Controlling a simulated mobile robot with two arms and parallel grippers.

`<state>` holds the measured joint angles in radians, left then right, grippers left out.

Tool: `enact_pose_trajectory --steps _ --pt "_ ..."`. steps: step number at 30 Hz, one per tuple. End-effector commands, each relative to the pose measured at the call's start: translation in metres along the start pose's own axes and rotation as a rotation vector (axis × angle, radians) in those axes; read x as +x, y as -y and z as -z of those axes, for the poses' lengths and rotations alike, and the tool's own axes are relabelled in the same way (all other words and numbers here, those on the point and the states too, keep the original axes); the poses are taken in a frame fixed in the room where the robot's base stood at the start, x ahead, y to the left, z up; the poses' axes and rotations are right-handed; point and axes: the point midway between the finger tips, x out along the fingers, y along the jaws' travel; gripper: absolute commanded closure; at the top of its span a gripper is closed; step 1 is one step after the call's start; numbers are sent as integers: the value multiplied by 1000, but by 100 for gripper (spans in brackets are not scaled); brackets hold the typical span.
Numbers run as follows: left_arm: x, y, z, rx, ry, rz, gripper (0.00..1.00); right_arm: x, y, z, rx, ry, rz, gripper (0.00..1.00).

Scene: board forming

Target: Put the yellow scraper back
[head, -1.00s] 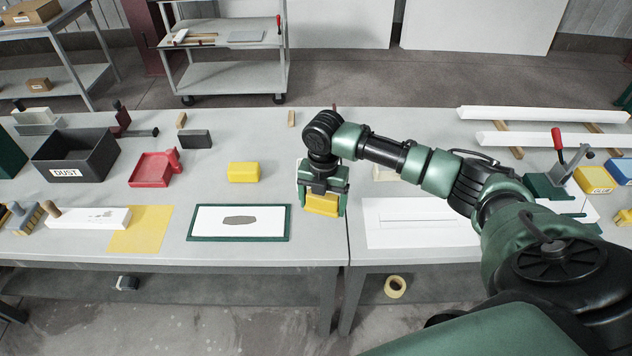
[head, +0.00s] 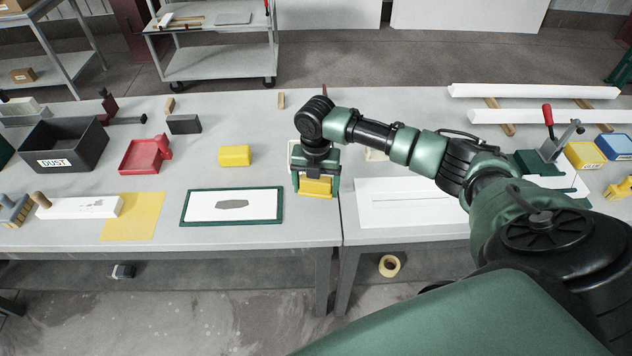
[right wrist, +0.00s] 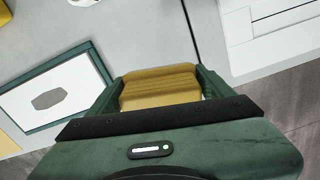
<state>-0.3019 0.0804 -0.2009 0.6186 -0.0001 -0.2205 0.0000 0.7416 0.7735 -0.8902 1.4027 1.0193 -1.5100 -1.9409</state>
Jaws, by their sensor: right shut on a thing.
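The yellow scraper (head: 316,187) is in my right gripper (head: 316,186), by the front of the table near the seam between two table tops. In the right wrist view the scraper (right wrist: 160,86) shows as a ribbed yellow body between the two green fingers of the gripper (right wrist: 160,90), which is shut on it. Its lower side is hidden, and I cannot tell whether it touches the table. A green-framed white board (head: 187,219) with a grey patch lies just left of it. My left gripper is not in view.
A yellow block (head: 235,155), a red dustpan (head: 141,156) and a black DUST bin (head: 75,147) stand farther left. A yellow sheet (head: 132,228) lies left of the framed board. White panels (head: 400,205) and a red-handled clamp (head: 548,115) are to the right.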

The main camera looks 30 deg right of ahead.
Motion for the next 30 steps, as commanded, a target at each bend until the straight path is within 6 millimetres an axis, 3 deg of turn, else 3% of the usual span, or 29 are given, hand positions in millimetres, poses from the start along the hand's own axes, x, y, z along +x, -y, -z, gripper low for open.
enact_pose_trajectory --steps 13,30 --pt "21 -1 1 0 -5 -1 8 42 0 0 0 1 0 64" --pt "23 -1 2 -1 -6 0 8 49 0 0 0 1 -1 64"
